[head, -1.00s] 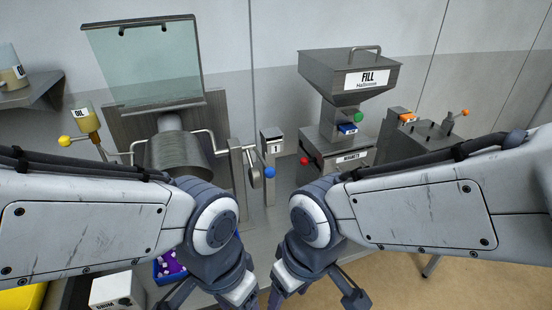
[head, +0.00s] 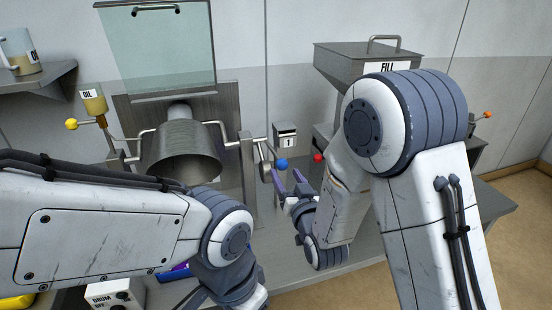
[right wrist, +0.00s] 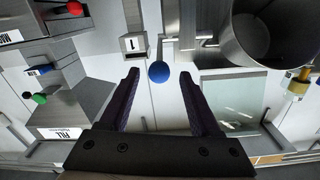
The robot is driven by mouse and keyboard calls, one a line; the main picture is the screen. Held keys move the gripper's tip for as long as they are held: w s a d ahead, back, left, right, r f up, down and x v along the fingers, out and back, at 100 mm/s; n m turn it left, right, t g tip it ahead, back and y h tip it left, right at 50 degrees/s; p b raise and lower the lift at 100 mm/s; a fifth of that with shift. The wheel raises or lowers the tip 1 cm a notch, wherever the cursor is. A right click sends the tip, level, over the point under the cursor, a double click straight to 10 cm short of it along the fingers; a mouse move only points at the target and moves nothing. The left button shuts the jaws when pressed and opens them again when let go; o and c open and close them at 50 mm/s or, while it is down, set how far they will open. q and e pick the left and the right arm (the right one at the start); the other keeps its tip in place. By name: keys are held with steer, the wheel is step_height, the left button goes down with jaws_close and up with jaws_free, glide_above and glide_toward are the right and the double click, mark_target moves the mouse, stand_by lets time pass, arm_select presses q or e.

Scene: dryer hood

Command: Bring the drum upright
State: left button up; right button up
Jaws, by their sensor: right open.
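The metal drum (head: 183,155) hangs on side pivots with its open mouth tilted toward me and downward. It also shows at the upper right in the right wrist view (right wrist: 268,40). A lever with a blue knob (head: 281,163) sits right of the drum on the frame. My right gripper (head: 288,178) is open and empty, just in front of this knob. In the right wrist view the blue knob (right wrist: 158,72) appears between the fingertips, with gaps on both sides; contact does not show. My left gripper is at the bottom edge, its fingers mostly cut off.
A clear hood panel (head: 160,50) stands raised behind the drum. A box marked 1 (head: 285,137) stands behind the blue knob. A yellow knob (head: 71,124) and oil cup (head: 94,103) are at left. The fill hopper (head: 350,62) and red knob (head: 318,157) are at right.

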mark_target(272, 148)
steer(key=shift+w+r, duration=0.15)
steer(key=shift+w, duration=0.1)
steer(key=p+x, duration=0.3)
steer(key=x, duration=0.7)
jaws_close()
stand_by(1.1)
